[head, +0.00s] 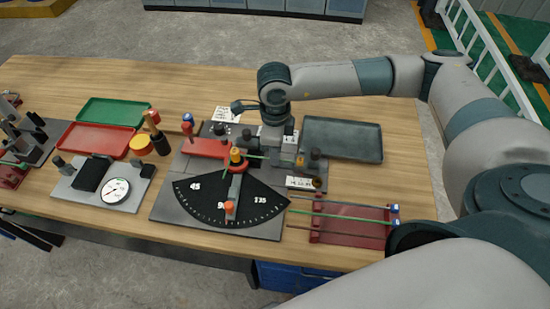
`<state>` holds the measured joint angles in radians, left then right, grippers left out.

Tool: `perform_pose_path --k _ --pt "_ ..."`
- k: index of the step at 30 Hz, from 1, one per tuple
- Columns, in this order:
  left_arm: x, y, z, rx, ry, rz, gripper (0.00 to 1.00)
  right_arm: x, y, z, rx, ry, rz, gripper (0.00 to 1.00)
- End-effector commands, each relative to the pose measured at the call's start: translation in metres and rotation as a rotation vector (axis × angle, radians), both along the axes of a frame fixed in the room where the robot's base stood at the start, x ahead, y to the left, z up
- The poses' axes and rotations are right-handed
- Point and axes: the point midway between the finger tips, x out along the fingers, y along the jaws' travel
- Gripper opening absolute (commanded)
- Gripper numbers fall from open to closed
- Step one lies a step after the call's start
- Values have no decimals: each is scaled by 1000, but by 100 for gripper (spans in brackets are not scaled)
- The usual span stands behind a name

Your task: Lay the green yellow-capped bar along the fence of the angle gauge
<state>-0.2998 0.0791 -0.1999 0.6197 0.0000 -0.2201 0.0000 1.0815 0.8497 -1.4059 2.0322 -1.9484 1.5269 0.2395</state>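The angle gauge is a grey plate (170,207) with a black fan dial (255,208) marked 45, 90 and 135. A pivoting grey arm (234,188) with orange knobs lies across the dial. A thin green bar (270,157) runs left to right behind the pivot, with a yellow-orange piece at its right end (300,160). My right gripper (271,145) points down directly over this bar. Its fingertips are small and dark against the fixture, so I cannot tell whether they close on the bar. My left gripper is out of view.
A red rack (350,234) at the front right holds rods, one green. A dark tray (342,139) stands behind it. Green (112,112) and red (95,140) trays and a dial scale (116,190) are at left. A red clamp (207,147) stands behind the dial.

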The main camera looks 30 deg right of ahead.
Motion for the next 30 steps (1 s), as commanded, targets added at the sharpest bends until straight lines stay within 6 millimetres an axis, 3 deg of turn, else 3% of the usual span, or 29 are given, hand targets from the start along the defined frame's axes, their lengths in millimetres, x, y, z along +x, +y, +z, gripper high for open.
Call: perform_pose_path --k 30 --pt "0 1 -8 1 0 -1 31 7 0 2 0 0 0 0"
